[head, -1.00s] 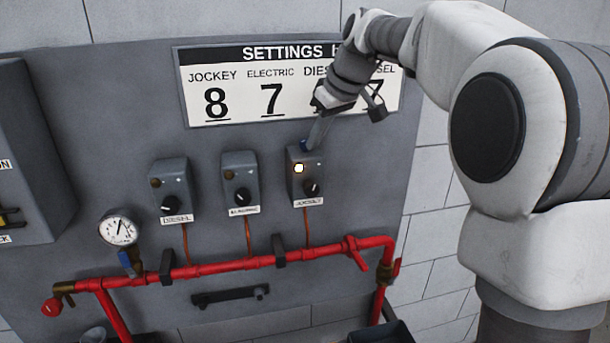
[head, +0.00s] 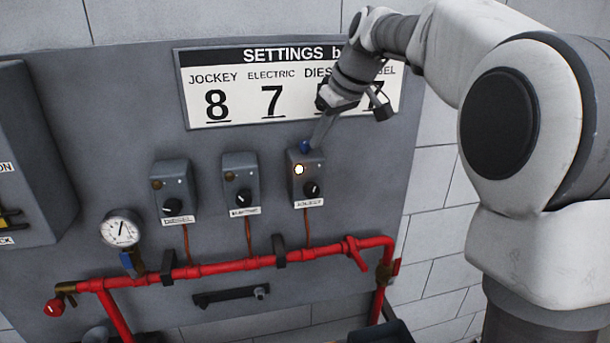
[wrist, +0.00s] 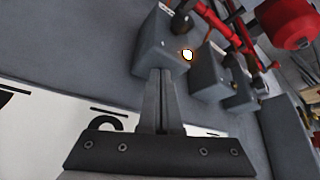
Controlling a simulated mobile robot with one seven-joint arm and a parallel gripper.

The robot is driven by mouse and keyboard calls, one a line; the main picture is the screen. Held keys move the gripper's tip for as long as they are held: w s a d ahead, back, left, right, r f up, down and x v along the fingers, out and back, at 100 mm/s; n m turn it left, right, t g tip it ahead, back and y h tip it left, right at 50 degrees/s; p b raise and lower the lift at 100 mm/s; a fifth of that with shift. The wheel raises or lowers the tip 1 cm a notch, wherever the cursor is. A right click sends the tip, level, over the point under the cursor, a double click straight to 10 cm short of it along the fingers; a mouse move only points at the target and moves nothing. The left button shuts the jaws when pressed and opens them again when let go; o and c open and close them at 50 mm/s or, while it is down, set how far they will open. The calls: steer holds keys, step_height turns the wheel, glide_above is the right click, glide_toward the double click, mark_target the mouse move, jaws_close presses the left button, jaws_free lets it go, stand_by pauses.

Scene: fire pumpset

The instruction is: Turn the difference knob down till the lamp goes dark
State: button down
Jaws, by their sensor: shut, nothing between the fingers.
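The right-hand switch box (head: 305,178), labelled JOCKEY as far as I can read, has a lit lamp (head: 299,169) and a black dial (head: 312,189) on its front.
Two similar boxes, middle (head: 240,183) and left (head: 173,190), have dark lamps. Above hangs the settings sign (head: 230,118), partly hidden by my arm. Below run a red pipe (head: 220,267) and a pressure gauge (head: 121,230). Bare panel separates the boxes.

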step_height(320, 180, up, 5)
steer(key=p, duration=0.4)
steer(key=shift+r, duration=0.15)
steer(key=shift+d, duration=0.2)
